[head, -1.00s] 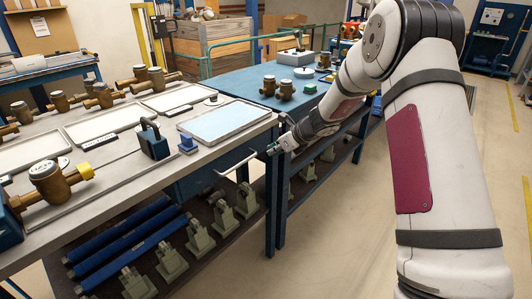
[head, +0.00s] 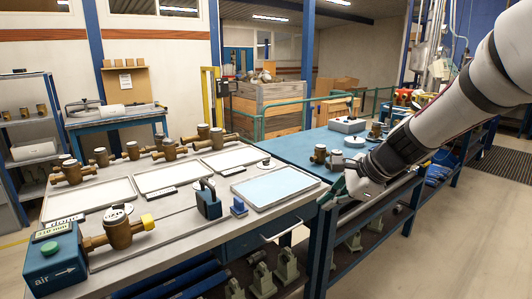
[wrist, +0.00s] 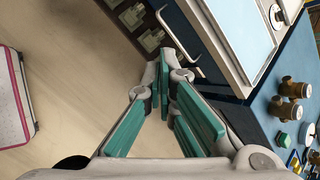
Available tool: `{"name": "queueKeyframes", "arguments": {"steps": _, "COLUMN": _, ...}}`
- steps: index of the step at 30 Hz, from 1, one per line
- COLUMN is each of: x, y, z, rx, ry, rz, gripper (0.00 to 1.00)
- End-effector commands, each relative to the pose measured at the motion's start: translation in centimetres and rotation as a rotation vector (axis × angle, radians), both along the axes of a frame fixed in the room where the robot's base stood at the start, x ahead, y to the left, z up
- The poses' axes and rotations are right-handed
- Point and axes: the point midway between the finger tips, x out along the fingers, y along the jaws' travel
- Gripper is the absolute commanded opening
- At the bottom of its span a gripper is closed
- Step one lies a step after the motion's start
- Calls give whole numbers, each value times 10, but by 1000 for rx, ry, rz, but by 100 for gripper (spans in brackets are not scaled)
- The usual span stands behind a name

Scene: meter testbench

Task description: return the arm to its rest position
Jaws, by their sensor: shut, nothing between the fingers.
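My gripper (head: 333,196) is at the end of my arm, beside the right front corner of the grey bench in the head view. In the wrist view its green-padded fingers (wrist: 163,82) meet at the tips, with nothing between them. Below and beyond the fingers are the floor and the front of the bench. My arm comes in from the right of the head view, in front of the blue bench.
The grey bench (head: 178,222) carries brass meters, trays and a blue tray mat (head: 272,187). The blue bench (head: 290,147) holds more brass parts. A drawer handle (wrist: 178,32) sticks out near my gripper. The floor at right (head: 440,255) is clear.

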Motion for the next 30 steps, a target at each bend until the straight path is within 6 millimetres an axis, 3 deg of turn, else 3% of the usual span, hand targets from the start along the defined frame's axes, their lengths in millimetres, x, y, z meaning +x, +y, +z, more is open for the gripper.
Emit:
{"name": "queueKeyframes", "arguments": {"steps": 1, "x": -25, "y": 6, "z": 21, "rx": -61, "ry": -35, "rz": 87, "gripper": 0}}
{"name": "queueKeyframes", "arguments": {"steps": 6, "x": -104, "y": 17, "z": 61, "rx": -277, "ry": -124, "rz": 399, "gripper": 0}}
{"name": "queueKeyframes", "arguments": {"steps": 12, "x": -197, "y": 15, "z": 91, "rx": -533, "ry": -209, "rz": 752, "gripper": 0}}
{"name": "queueKeyframes", "arguments": {"steps": 18, "x": -281, "y": -3, "z": 106, "rx": -779, "ry": -259, "rz": 1079, "gripper": 0}}
{"name": "queueKeyframes", "arguments": {"steps": 24, "x": -334, "y": -23, "z": 108, "rx": -951, "ry": -271, "rz": 1302, "gripper": 0}}
{"name": "queueKeyframes", "arguments": {"steps": 30, "x": -349, "y": -31, "z": 107, "rx": -1005, "ry": -268, "rz": 1375, "gripper": 0}}
